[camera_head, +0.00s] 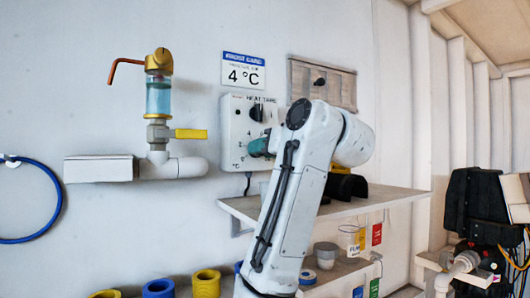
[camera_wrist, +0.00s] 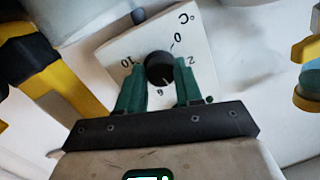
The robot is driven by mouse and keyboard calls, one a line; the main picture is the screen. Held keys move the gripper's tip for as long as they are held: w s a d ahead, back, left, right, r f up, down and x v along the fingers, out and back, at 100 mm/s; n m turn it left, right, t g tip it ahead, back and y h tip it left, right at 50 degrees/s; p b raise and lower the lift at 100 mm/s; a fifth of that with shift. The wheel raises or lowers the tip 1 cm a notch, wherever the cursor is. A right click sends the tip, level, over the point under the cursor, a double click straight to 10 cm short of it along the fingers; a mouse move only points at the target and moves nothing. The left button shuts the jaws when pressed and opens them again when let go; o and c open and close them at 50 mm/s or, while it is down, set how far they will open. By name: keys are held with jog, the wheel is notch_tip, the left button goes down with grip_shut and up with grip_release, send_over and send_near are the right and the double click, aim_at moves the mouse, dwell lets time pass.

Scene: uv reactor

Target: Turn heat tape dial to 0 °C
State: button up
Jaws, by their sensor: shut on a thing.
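The white heat tape box (camera_head: 235,113) is on the wall, labelled "HEAT TAPE", with a black knob (camera_head: 257,113) on its upper part. My gripper (camera_head: 260,145) is at the lower part of its face, hiding the dial there. In the wrist view the dial (camera_wrist: 159,68) is a round black knob on the white face plate (camera_wrist: 115,48), with 0, 2, 6, 10 and °C around it. My green gripper fingers (camera_wrist: 160,85) are shut on the dial from both sides. A faint pale mark shows on its 6 side; its exact reading is unclear.
A sign (camera_head: 243,71) above reads 4 °C. A pipe with a yellow-handled valve (camera_head: 190,134) is to the left. A shelf (camera_head: 350,208) runs below right, with a black object (camera_head: 345,187) on it. Yellow and blue rolls (camera_head: 206,284) are below.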

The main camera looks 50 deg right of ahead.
jog(key=n+h, duration=0.1)
jog(key=n, duration=0.5)
jog(key=n+h, duration=0.1)
jog(key=n, duration=0.6)
jog(key=n+g+h, duration=0.1)
jog(key=n, duration=0.6)
jog(key=shift+w+a, duration=0.1)
jog(key=shift+a, duration=0.1)
jog(key=shift+n, duration=0.3)
dwell(0.3)
jog(key=o, duration=1)
jog(key=b+v, duration=0.2)
jog(key=v, duration=0.9)
jog(key=shift+w+a, duration=0.15)
jog(key=shift+f, duration=0.1)
